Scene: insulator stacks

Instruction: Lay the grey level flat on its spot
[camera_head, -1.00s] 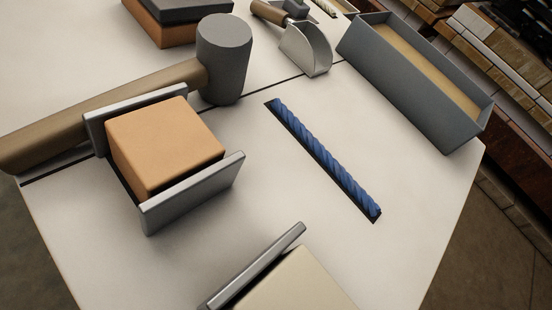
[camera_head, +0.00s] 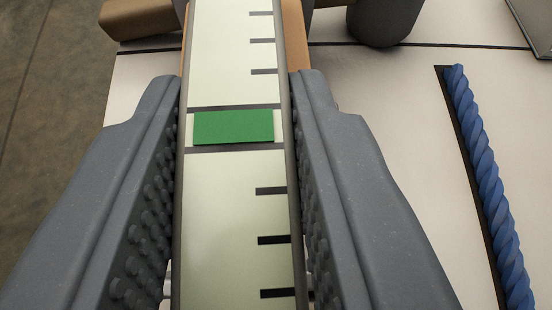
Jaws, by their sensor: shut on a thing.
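The grey level (camera_head: 235,200) fills the middle of the view. It has a pale face with black tick marks, a green window (camera_head: 233,127) and thin dark grey edges. My gripper (camera_head: 240,88) has one studded grey finger on each side of it and is shut on it. The level runs up the picture, its long sides between the fingers. Its far end is cut off by the top edge and its near end by the bottom edge. I cannot make out its spot, and the level hides the table below it.
A blue twisted rope (camera_head: 487,180) lies on a dark strip at the right. An orange block (camera_head: 294,38) shows partly behind the level. A mallet's grey head (camera_head: 385,20) and brown handle (camera_head: 140,18) are at the top. The white table (camera_head: 400,130) is clear between gripper and rope.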

